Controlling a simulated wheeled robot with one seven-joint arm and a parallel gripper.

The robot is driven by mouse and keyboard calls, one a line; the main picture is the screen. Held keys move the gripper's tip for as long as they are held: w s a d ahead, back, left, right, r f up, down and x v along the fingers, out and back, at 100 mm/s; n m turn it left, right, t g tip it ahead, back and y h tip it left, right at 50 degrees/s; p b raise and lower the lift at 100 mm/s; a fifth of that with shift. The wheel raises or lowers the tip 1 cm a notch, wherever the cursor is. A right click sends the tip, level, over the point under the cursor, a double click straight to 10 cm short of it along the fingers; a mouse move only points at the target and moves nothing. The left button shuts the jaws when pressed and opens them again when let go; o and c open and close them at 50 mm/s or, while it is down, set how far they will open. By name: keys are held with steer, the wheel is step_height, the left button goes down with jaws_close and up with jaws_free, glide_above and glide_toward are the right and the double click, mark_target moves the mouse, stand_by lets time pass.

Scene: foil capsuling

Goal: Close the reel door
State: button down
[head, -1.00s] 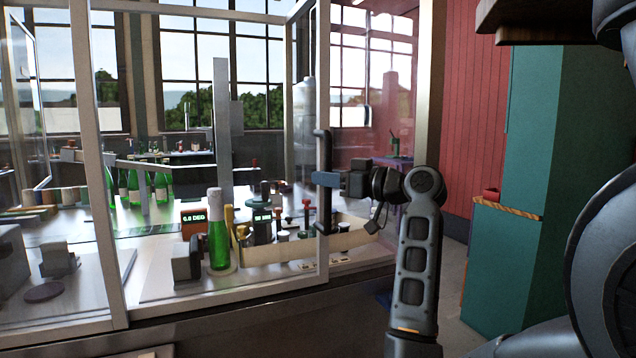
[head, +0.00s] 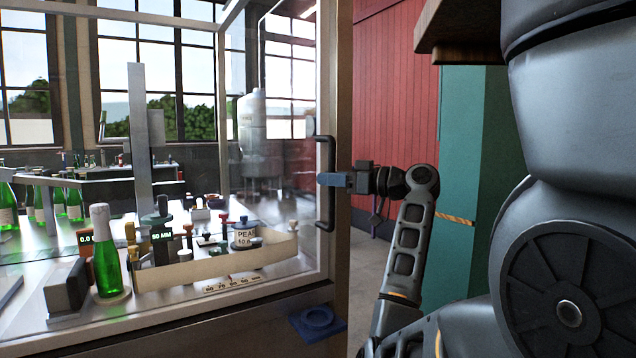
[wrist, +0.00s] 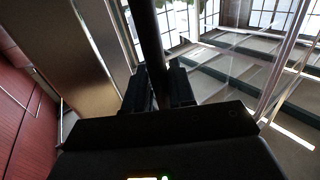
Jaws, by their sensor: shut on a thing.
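The reel door is a clear glazed panel in a pale frame (head: 341,120), on the right side of the enclosure in the head view. Its dark upright bar handle (head: 331,205) is fixed near the frame's edge. My gripper (head: 325,180) reaches in from the right and is shut on the handle at about mid-height. In the wrist view the handle (wrist: 150,45) runs up between the two dark fingers (wrist: 162,88). The finger tips' exact contact is dark. Whether the door meets its frame cannot be told.
Behind the glass, a green bottle (head: 107,260) stands beside a cream tray (head: 210,268) of tools. A blue ring-shaped piece (head: 317,320) lies below the door. A teal cabinet (head: 458,160) and red wall (head: 390,100) are to the right.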

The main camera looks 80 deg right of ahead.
steer(key=shift+s+d, duration=0.2)
steer(key=shift+s, duration=0.05)
steer(key=c, duration=1.1)
jaws_free()
steer(key=shift+b+v, duration=0.7)
steer(key=shift+v, duration=3.2)
